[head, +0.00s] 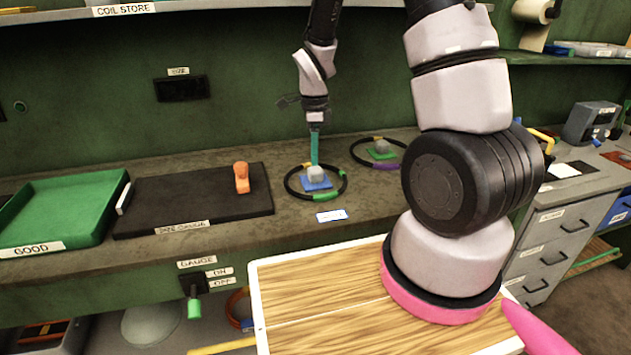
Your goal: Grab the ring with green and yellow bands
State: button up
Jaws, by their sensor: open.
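A black ring with green and yellow bands (295,195) lies on the bench around a blue square base with a grey block (316,173) on it. Its green bands show at the front and right, and a yellow band shows at the back left. My gripper (314,160) points down with teal fingers over the back part of this ring, close to the grey block. The fingers overlap edge-on, so the gap between them is hard to see. I cannot tell whether they touch the ring.
A second black ring with a purple band (385,167) lies behind to the right, around a green base, partly hidden by my arm. A dark mat (200,215) with an orange object (241,178) and a green tray (75,205) are to the left. A label (332,216) lies in front.

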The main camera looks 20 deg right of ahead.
notch_tip(320, 180, down, 2)
jog(key=shift+f, duration=0.1)
grip_shut()
dwell(1.5)
